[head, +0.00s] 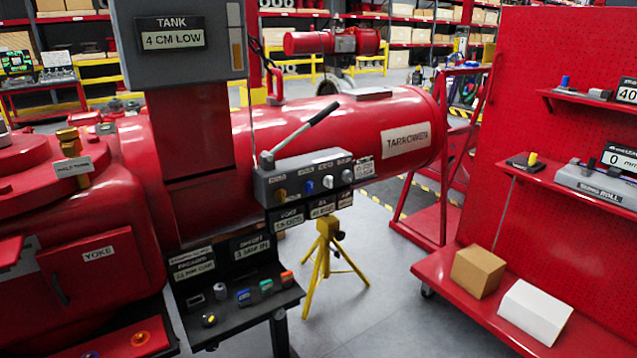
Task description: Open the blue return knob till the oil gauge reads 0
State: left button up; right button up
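A grey hand-pump box (305,185) stands in front of the red cylinder, with a long lever (300,132) rising up to the right. On its front is a row of knobs: a brass one (281,194), a blue one (309,187) and two pale ones to the right. The small labels above the knobs are too blurred to read. Two dark readouts, a left one (289,220) and a right one (322,208), hang under the box; their figures are not clearly legible. Neither of my grippers is in view, and nothing touches the blue knob.
A black panel with a shelf (240,305) of small coloured parts stands below left. A grey tank box (185,65) reads 4 CM LOW. A red pegboard cart (530,250) is at right. Grey floor lies between.

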aim_at(308, 187)
jog(key=i+l+u, duration=0.1)
jog(key=i+l, duration=0.15)
jog(key=i+l+u, duration=0.1)
jog(key=i+l, duration=0.15)
jog(key=l, duration=0.25)
jog(key=i+l, duration=0.25)
jog(key=l, duration=0.15)
jog(key=i+l+u, duration=0.15)
jog(key=l, duration=0.25)
jog(key=i+l+u, duration=0.1)
jog(key=i+l, duration=0.2)
jog(key=l, duration=0.15)
